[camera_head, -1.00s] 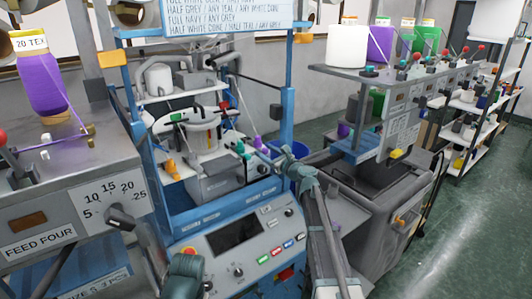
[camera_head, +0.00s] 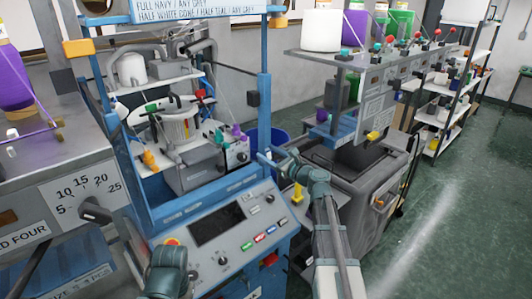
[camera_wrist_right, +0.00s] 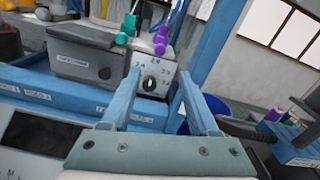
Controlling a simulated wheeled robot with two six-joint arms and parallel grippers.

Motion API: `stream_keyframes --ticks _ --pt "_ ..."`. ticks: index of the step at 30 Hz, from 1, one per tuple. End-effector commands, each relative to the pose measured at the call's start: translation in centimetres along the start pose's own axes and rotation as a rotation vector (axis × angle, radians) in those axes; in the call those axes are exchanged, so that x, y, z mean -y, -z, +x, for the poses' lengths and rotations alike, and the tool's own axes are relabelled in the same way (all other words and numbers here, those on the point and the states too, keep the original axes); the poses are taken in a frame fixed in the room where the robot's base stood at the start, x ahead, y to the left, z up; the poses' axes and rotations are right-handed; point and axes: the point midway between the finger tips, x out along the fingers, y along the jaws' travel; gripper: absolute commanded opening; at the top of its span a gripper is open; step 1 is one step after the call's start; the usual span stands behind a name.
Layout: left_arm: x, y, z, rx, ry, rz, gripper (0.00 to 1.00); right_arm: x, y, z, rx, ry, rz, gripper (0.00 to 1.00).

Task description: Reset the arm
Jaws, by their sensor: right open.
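My right arm reaches up from the bottom of the head view. Its gripper (camera_head: 268,158) is in front of the blue-framed knitting machine (camera_head: 265,95), near its right post. In the right wrist view the two blue fingers (camera_wrist_right: 160,78) stand apart with nothing between them. Behind them show the grey box with a dial (camera_wrist_right: 152,82) and the green and purple knobs (camera_wrist_right: 160,40). I cannot tell whether the fingers touch the machine. A teal part of my left arm shows at the bottom of the head view, but its gripper is out of view.
The control panel (camera_head: 219,226) is below and left of the right gripper. A grey bin-like unit (camera_head: 372,195) and a shelf with cones (camera_head: 321,32) stand to the right. A blue bucket (camera_head: 277,138) is behind the gripper. The green floor (camera_head: 465,215) at far right is open.

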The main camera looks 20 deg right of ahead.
Motion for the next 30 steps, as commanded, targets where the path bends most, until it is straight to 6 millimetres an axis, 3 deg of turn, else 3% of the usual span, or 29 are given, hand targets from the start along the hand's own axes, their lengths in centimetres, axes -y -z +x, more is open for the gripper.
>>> stream_keyframes --ticks 10,14,17,23,26,30 --pt "0.0 0.0 0.0 0.0 0.0 0.0 0.5 -0.1 0.0 0.1 -0.001 -0.002 -0.002 0.61" --pt "0.0 0.0 0.2 0.0 0.0 0.0 0.5 -2.7 0.5 0.5 -0.022 -0.057 -0.074 0.61" --pt "-0.1 0.0 0.6 0.0 0.0 0.0 0.5 -7.9 1.6 1.2 -0.063 -0.177 -0.233 0.61" --pt "-0.1 0.1 1.4 0.0 0.0 0.0 0.5 -21.9 5.8 0.2 -0.137 -0.563 -0.717 0.61" --pt "-0.2 0.1 1.9 0.0 0.0 0.0 0.5 -28.4 8.5 -2.0 -0.144 -0.795 -0.981 0.61" --pt "-0.3 0.2 2.7 0.0 0.0 -0.001 0.5 -36.1 12.8 -7.4 -0.113 -1.181 -1.374 0.61"
